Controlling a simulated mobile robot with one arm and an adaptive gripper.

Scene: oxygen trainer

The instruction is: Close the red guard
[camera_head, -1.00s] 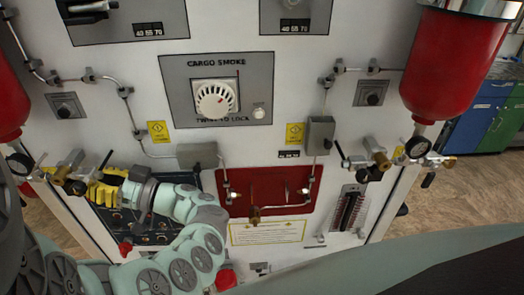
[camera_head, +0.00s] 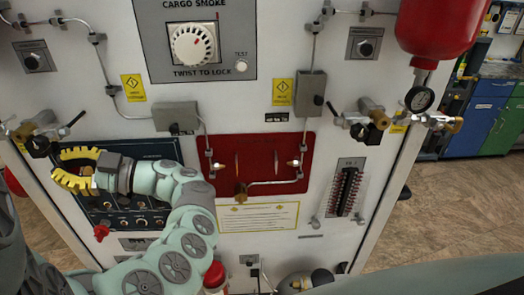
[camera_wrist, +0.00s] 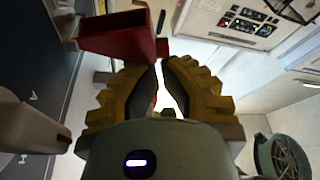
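A red, hollow, box-like piece that looks like the guard (camera_wrist: 122,40) stands out from the dark panel, just beyond my fingertips in the wrist view. In the head view a small red part (camera_head: 101,231) shows at the lower left of the dark blue switch panel (camera_head: 150,152); I cannot tell if it is the same piece. My gripper (camera_wrist: 160,66) has its yellow fingertips almost together, with a thin gap and nothing clearly held. It also shows in the head view (camera_head: 60,164), in front of the panel's left side. Contact with the guard cannot be told.
A red recessed plate (camera_head: 262,165) with piping lies right of my arm. Valves (camera_head: 367,122) and grey boxes (camera_head: 176,117) stick out from the white wall. A red cylinder (camera_head: 438,30) hangs at upper right. Open floor (camera_head: 440,210) lies to the right.

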